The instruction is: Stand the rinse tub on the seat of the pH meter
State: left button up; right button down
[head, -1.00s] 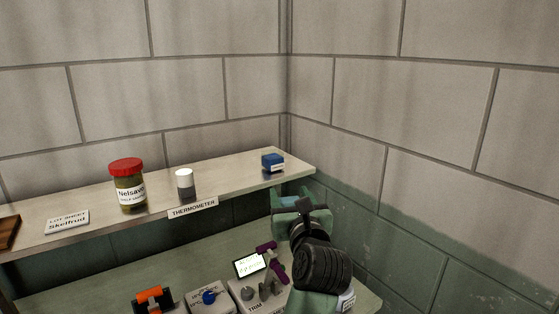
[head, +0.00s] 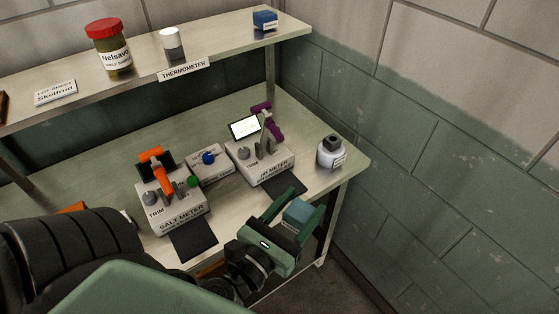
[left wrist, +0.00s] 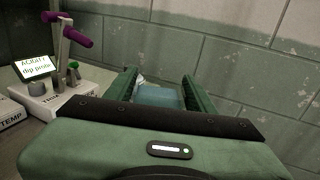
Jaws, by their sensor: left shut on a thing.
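My left gripper (head: 295,215) is shut on a small teal-blue tub (head: 299,212), which I take to be the rinse tub. It holds the tub in front of the pH meter (head: 260,163), near the bench's front edge. In the left wrist view the tub (left wrist: 158,95) sits between the two green fingers, partly hidden by the gripper body. My right gripper is not in view.
The salt meter (head: 178,212) with its orange lever stands to the left, with a dark pad (head: 194,241) in front. A small box with a blue knob (head: 210,165) stands between the meters. A shelf (head: 215,62) runs above.

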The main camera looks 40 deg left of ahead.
aim_at(285, 189)
jog(key=i+l+u, duration=0.1)
jog(key=l+u, duration=0.25)
jog(key=i+l+u, duration=0.1)
jog(key=u, duration=0.3)
jog(key=l+u, duration=0.55)
jog(key=l, duration=1.2)
